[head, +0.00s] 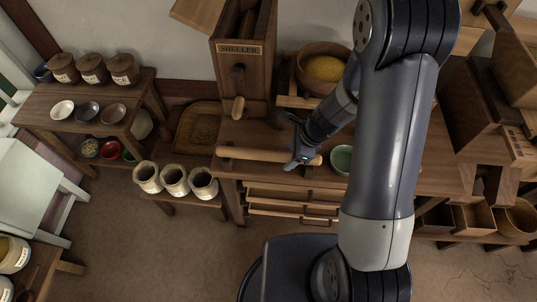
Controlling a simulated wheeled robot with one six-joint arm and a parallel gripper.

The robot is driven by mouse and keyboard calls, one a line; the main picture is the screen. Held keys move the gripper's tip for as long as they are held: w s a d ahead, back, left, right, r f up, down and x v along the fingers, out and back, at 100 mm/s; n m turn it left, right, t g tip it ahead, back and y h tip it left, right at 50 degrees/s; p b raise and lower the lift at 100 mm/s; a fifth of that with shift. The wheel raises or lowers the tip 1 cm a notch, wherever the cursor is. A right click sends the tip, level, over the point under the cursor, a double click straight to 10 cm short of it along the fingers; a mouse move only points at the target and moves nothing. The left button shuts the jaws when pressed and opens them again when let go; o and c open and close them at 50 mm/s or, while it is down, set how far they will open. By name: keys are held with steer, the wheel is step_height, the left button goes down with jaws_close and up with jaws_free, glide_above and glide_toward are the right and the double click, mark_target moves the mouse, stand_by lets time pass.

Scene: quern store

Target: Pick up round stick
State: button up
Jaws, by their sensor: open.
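The round stick (252,154) is a light wooden rod lying crosswise near the front edge of the wooden worktable (405,178). My gripper (299,159) is at the stick's right part, with its dark fingers at the rod. The gripper is open. It hides a short stretch of the stick, and the right end shows just past it. I cannot tell whether the fingers touch the stick.
A green bowl (341,159) stands close to the right of the stick's end. A wooden mill (242,75) with a handle stands behind the stick. A bowl of yellow grain (325,68) is at the back. Cream sacks (174,180) stand at left.

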steer(key=shift+c, duration=0.6)
steer(key=c, duration=1.1)
steer(key=shift+r, duration=0.15)
